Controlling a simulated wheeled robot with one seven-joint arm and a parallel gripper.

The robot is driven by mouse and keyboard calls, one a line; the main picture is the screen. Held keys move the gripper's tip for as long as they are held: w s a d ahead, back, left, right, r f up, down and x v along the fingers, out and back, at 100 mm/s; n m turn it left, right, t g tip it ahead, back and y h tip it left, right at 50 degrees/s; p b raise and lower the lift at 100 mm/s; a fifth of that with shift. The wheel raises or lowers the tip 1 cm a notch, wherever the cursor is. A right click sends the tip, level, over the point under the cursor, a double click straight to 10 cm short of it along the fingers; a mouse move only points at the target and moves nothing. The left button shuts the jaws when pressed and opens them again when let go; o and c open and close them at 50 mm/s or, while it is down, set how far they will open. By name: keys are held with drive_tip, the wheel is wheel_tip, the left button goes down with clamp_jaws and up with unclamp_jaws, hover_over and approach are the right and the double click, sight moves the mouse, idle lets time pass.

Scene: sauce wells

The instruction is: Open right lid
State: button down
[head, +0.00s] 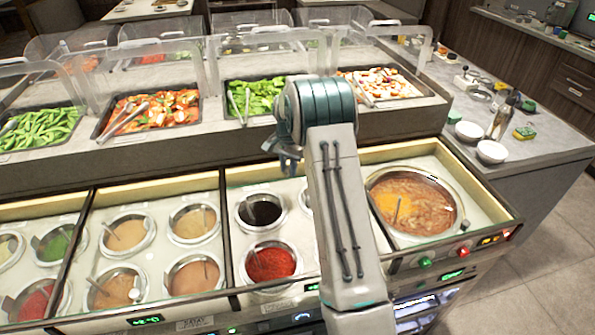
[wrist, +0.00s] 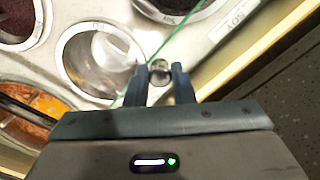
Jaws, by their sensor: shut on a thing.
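My gripper (wrist: 160,78) has its two dark fingers closed around a small shiny round knob (wrist: 160,70) in the wrist view. A thin green edge (wrist: 192,34), apparently of a clear lid, runs diagonally past the knob. A steel-rimmed well (wrist: 70,68) with a pale, clear inside lies just left of the fingers. I cannot tell how far the lid is tilted. In the head view my arm covers the strip between the red sauce well (head: 270,263) and the large soup pot (head: 412,204), so the knob and lid are hidden there.
A dark sauce well (head: 262,211) and several brown sauce wells (head: 195,275) stand left of my arm. Salad trays (head: 150,112) behind clear guards line the raised shelf at the back. White bowls (head: 491,152) stand on the right counter. The floor (head: 525,265) at right is clear.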

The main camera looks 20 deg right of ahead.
drive_tip(key=shift+w+d, duration=0.1)
drive_tip(key=shift+w, duration=0.2)
drive_tip(key=c, duration=1.2)
unclamp_jaws()
drive_tip(key=shift+c, duration=0.2)
wheel_tip(320, 180, up, 14)
drive_tip(key=b, duration=0.1)
drive_tip(key=shift+b, duration=0.35)
